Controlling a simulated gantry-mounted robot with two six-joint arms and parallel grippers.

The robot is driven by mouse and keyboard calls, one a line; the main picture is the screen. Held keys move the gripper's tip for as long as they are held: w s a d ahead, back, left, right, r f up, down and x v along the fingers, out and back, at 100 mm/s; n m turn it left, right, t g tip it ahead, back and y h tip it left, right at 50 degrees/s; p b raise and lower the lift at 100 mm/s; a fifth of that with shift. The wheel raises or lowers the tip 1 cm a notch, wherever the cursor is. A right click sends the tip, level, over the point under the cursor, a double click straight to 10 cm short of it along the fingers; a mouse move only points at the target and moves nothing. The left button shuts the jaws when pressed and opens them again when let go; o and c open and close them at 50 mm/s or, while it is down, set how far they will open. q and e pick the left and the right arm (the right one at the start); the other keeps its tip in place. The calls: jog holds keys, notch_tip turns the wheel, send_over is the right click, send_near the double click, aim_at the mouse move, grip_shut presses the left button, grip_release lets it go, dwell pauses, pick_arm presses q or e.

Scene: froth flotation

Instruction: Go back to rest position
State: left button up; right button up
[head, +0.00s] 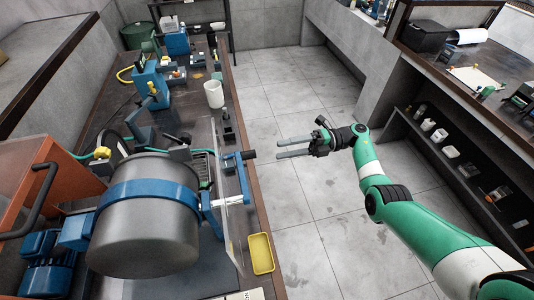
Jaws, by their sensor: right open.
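My right gripper (292,147) is open and empty. Its two grey fingers point left, over the tiled floor, a little to the right of the bench edge. My green and white right arm reaches in from the lower right. My left gripper does not show in the head view.
The bench (257,200) at left carries a grey drum (145,225) with a blue band, a clear panel (232,215), a yellow tray (261,253) and a white cup (214,94). A shelf (455,180) with small items stands at right. The floor (300,85) between is clear.

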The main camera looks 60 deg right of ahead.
jog(key=shift+s+d, duration=0.45)
